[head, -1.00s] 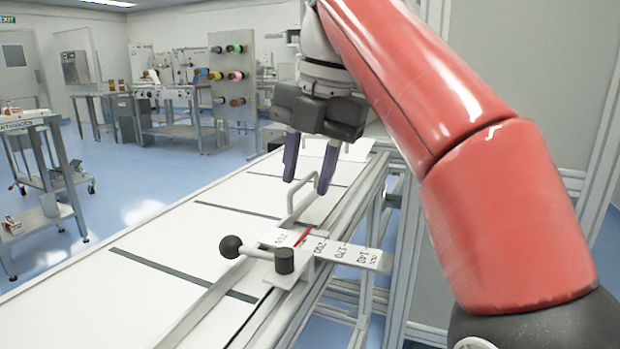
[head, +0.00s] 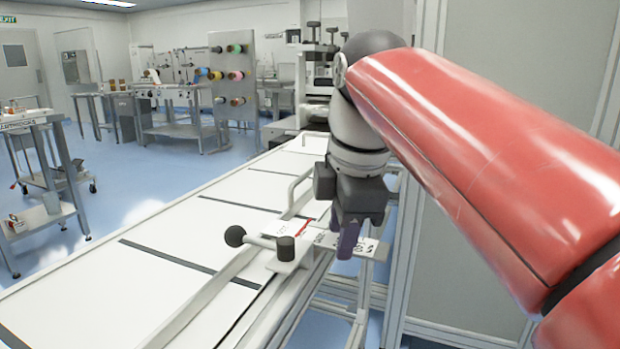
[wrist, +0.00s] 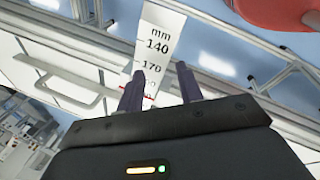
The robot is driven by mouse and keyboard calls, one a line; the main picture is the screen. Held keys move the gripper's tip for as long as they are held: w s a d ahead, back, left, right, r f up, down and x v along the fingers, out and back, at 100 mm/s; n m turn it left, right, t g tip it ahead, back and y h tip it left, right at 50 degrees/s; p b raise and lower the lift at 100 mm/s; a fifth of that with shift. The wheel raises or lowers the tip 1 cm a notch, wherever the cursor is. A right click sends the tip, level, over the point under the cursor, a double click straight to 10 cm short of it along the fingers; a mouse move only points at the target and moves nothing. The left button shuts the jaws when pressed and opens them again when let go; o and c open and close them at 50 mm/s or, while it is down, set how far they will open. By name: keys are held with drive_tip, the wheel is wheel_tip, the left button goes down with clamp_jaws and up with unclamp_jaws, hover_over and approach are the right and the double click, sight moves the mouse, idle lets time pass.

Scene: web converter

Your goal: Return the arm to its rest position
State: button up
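My red arm (head: 465,150) reaches in from the right in the head view. My gripper (head: 347,256) hangs pointing down in front of the scale plate (head: 325,240), beyond the right edge of the white table, and hides part of the plate. In the wrist view the two purple fingers (wrist: 157,70) stand apart with nothing between them, so the gripper is open and empty.
A clamp lever with a black ball knob (head: 235,236) and a black round knob (head: 286,248) sits at the table's edge. A metal handle (head: 296,190) stands behind it. The long white table (head: 190,230) is clear. A grey panel (head: 480,80) stands behind my arm.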

drive_tip(key=s+d+f+m+t, duration=0.1)
drive_tip(key=s+d+f+m, duration=0.2)
drive_tip(key=f+m, duration=0.3)
drive_tip(key=s+d+f+m+t, duration=0.1)
drive_tip(key=s+d+f+m, duration=0.3)
drive_tip(key=f+m, duration=0.3)
drive_tip(key=s+d+f+m+h, duration=0.1)
drive_tip(key=s+d+f+m, duration=0.3)
drive_tip(key=f+m, duration=0.2)
wheel_tip(320, 180, down, 3)
drive_tip(key=shift+r+m+t, duration=0.2)
drive_tip(key=shift+m+t, duration=0.1)
drive_tip(key=shift+t, duration=0.1)
